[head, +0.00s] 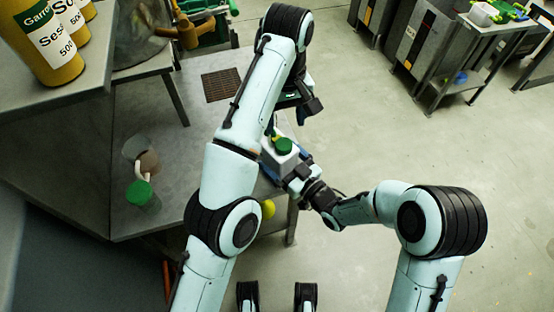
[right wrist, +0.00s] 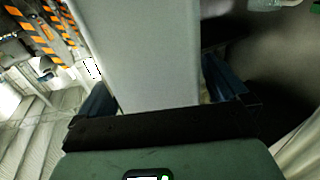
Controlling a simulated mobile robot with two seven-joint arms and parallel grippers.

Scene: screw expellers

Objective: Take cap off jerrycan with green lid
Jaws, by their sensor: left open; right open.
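The white jerrycan (head: 272,160) with its green lid (head: 283,146) stands near the right edge of the grey table, partly hidden by my arms. The lid is on it. My right gripper (head: 290,178) is at the jerrycan's near right side. In the right wrist view, my open right gripper (right wrist: 165,100) has its blue fingers on either side of a pale grey body (right wrist: 145,50), which looks like the jerrycan; I cannot tell whether they touch it. My left gripper (head: 305,103) is open above and beyond the jerrycan, apart from it and partly hidden by its own arm.
Yellow labelled containers (head: 50,40) stand on a shelf at upper left. A yellow round thing (head: 268,208) shows by the table edge.

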